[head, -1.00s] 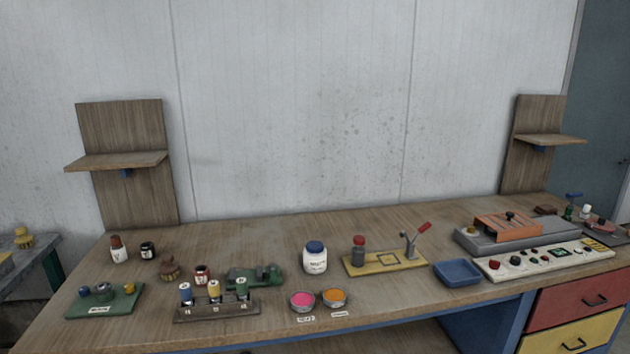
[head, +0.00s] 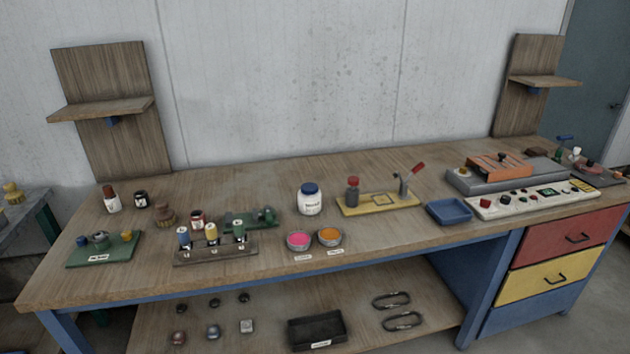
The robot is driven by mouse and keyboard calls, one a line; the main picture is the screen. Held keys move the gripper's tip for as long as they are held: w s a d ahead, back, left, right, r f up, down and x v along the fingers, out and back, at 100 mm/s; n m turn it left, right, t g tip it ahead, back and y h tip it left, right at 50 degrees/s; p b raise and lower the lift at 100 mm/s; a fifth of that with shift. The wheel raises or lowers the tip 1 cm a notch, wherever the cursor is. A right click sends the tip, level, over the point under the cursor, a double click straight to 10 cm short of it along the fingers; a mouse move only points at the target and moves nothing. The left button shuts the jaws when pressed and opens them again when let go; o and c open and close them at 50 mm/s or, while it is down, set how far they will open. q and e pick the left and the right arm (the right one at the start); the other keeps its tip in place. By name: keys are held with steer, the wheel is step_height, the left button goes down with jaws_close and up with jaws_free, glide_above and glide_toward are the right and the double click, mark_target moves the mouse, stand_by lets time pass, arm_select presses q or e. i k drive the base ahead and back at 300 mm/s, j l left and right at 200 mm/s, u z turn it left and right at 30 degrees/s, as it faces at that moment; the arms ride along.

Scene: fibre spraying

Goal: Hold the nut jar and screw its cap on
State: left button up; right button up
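A white jar (head: 310,200) with a blue top (head: 310,188) stands upright at the middle of the workbench, with dark lettering too small to read surely. It looks like the nut jar, but I cannot confirm that. The blue top sits on its mouth; I cannot tell whether it is screwed tight. Smaller bottles stand at the left: a white one with a dark red top (head: 111,199) and a dark jar with a white label (head: 141,200). Neither of my grippers shows in this view.
Right of the jar are a yellow plate (head: 378,202) with a red-handled lever and a blue tray (head: 449,211). Pink (head: 299,240) and orange (head: 330,236) tubs stand in front. A rack of small bottles (head: 215,252) is front left. Bare wood lies behind the jar.

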mark_target(308, 205)
steer(key=j+z, duration=0.4)
steer(key=j, duration=0.3)
steer(key=k+j+z, duration=0.1)
steer(key=j+z, duration=0.25)
steer(key=j, duration=0.4)
